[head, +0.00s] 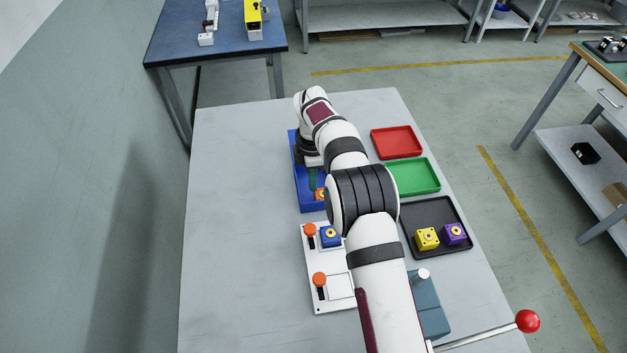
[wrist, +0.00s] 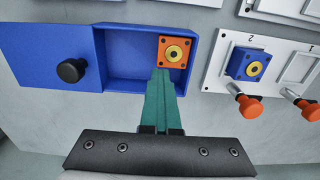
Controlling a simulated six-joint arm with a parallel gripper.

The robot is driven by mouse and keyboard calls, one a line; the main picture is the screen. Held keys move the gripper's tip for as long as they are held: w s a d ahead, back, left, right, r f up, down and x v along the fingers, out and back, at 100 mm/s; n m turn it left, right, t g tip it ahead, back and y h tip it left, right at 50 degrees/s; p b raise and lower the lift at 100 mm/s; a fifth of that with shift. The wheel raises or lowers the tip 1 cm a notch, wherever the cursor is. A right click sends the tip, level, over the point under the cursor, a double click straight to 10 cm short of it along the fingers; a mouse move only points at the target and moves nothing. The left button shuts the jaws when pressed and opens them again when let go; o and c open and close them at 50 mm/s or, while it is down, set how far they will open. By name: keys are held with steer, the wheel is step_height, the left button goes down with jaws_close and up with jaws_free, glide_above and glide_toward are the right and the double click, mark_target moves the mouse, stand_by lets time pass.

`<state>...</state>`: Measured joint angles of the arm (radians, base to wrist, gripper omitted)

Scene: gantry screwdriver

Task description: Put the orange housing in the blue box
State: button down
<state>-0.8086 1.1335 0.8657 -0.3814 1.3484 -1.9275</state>
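The orange housing (wrist: 175,51) lies inside the blue box (wrist: 125,68), in the right end of its open compartment. It also shows in the head view (head: 320,194), partly hidden by my arm. A flat blue lid (wrist: 40,55) with a black knob (wrist: 71,71) sits at the left side of the compartment in the wrist view. My gripper (wrist: 164,72) has its green fingers together, with nothing visible between them. The tips overlap the lower edge of the housing in the wrist view; I cannot tell whether they touch it.
A white fixture (head: 312,265) with orange-topped clamps holds a blue housing (head: 330,236). A black tray (head: 417,212) holds a yellow housing (head: 427,239) and a purple housing (head: 454,234). Red (head: 396,141) and green (head: 415,177) trays are empty. The table's left side is clear.

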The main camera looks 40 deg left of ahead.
steer(key=shift+s+a+r, duration=0.25)
steer(key=shift+a+r, duration=0.55)
steer(key=shift+a, duration=0.25)
stand_by(0.8)
steer(key=shift+s+a+r, duration=0.15)
steer(key=shift+a+r, duration=0.05)
steer(key=shift+a, duration=0.2)
steer(key=shift+s+a+r, duration=0.15)
steer(key=shift+a, duration=0.2)
stand_by(0.3)
steer(key=shift+s+a+r, duration=0.1)
steer(key=shift+s+a, duration=0.05)
steer(key=shift+a, duration=0.35)
steer(key=shift+s+a, duration=0.15)
steer(key=shift+a, duration=0.3)
stand_by(0.3)
steer(key=c, duration=0.9)
jaws_free()
